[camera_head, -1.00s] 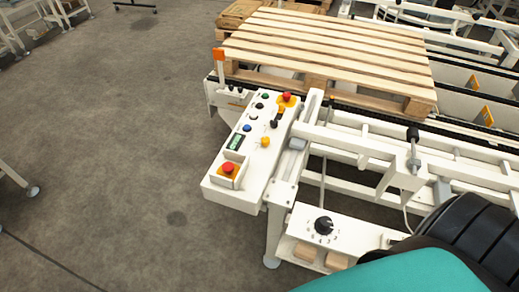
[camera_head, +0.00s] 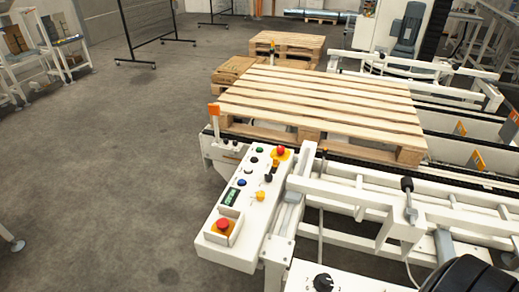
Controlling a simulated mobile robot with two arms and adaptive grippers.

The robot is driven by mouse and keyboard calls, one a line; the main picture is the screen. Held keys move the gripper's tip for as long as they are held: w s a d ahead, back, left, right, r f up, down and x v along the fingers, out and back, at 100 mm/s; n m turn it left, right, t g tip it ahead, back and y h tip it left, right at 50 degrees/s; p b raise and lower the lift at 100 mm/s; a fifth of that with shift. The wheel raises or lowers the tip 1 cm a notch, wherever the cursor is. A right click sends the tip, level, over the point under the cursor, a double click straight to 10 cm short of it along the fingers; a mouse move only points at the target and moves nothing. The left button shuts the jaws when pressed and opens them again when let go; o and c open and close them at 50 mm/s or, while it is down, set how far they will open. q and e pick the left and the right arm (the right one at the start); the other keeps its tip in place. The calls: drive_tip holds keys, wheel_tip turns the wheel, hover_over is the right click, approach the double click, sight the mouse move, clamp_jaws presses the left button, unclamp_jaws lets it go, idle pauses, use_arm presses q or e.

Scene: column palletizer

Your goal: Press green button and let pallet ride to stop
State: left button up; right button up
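The green button (camera_head: 260,149) is a small round knob at the far end of the white control panel (camera_head: 225,249), left of a red button on a yellow base (camera_head: 281,152). A wooden pallet (camera_head: 322,99) lies flat on the conveyor (camera_head: 450,145) just behind the panel. An orange-topped post (camera_head: 214,113) stands at the pallet's near left corner. Neither of my grippers shows; only a dark part of my own arm is at the lower right.
The panel also carries a red emergency button (camera_head: 223,225) at its near end. A dial box (camera_head: 325,281) sits below. More pallets (camera_head: 286,45) are stacked behind.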

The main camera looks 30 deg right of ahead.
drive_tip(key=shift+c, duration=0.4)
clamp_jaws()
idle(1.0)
